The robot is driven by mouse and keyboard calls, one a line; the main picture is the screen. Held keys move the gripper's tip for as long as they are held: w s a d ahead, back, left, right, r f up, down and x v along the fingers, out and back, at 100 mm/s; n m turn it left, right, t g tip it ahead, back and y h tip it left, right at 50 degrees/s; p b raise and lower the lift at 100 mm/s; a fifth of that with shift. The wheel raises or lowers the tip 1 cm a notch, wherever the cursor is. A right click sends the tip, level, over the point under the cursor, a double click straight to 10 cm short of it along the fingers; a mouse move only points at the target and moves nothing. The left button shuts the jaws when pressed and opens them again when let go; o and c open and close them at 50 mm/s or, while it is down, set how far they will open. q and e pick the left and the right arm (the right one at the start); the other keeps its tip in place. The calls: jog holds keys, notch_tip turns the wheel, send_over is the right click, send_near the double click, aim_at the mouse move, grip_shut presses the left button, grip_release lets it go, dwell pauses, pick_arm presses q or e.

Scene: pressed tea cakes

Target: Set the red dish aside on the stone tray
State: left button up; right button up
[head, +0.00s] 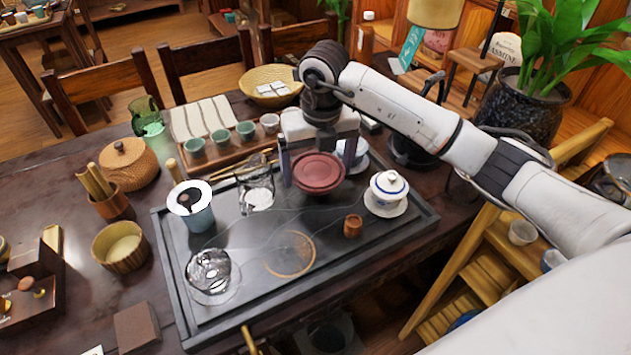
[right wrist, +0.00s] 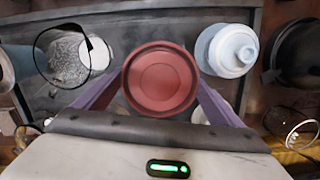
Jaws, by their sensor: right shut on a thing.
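The red dish (head: 319,171) is round and shallow, and I see it from above between the fingers of my right gripper (head: 319,165). In the right wrist view the dish (right wrist: 161,79) sits between the two purple-grey fingers (right wrist: 160,95), which are shut on it. It is over the back part of the dark stone tray (head: 345,240); I cannot tell whether it touches the tray. My left gripper is not in view.
A white lidded gaiwan (head: 387,190) stands right of the dish, a glass pitcher (head: 256,187) left of it. The tray's front middle is clear.

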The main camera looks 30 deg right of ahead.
aim_at(318, 172)
jog(key=shift+f, duration=1.8)
jog(key=shift+f, duration=0.1)
jog(key=shift+f, duration=0.15)
jog(key=o, duration=1.3)
jog(key=r, duration=0.4)
jog(key=s+r, duration=0.1)
jog(key=r, duration=0.7)
jog(key=shift+s+a+r, duration=0.15)
jog(key=shift+s+r, duration=0.05)
jog(key=shift+s, duration=0.05)
